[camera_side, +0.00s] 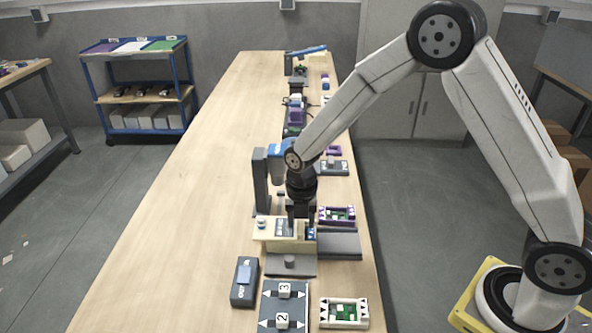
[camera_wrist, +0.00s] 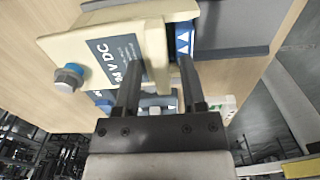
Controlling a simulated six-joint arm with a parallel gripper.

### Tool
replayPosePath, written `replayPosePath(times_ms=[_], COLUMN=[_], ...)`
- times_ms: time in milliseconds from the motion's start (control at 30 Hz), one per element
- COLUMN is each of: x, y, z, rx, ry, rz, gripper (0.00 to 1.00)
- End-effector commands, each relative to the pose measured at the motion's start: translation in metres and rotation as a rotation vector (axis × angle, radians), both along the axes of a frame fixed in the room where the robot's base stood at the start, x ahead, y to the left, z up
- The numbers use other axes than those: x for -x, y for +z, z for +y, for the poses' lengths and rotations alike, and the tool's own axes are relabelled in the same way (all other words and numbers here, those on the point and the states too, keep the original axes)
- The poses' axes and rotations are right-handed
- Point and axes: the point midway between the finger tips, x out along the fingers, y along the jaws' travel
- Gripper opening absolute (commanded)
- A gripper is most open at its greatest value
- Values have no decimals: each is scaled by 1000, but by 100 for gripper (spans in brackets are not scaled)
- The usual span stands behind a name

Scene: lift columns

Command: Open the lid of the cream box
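The cream box (camera_side: 271,236) stands on the bench in the side view, below my gripper (camera_side: 301,221). In the wrist view the cream box (camera_wrist: 75,48) fills the upper part, with a dark label reading "24 V DC" (camera_wrist: 115,60) and a blue-and-grey knob (camera_wrist: 69,76) at its left. A blue part with white triangles (camera_wrist: 183,40) shows at its right. My gripper (camera_wrist: 158,72) has its two fingers apart, at the box. A cream strip shows between them, with no clear contact on both sides. I cannot tell the lid from the body or whether it is raised.
A dark grey plate with a round knob (camera_side: 289,262) lies in front of the box. A dark box (camera_side: 244,282), a numbered panel (camera_side: 284,305) and a tray of green and white pieces (camera_side: 344,313) are nearer. A dark upright post (camera_side: 261,181) stands behind. The bench's left side is clear.

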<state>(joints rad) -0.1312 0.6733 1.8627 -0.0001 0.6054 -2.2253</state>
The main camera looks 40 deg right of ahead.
Motion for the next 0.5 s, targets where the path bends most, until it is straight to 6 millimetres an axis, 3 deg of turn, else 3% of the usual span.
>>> replayPosePath(times_ms=[33, 133, 500], x=[0, 0, -3], y=[0, 0, 0], z=[0, 0, 3], rx=[0, 0, 0], ry=[0, 0, 1], rz=[0, 0, 0], gripper=[34, 2, 0])
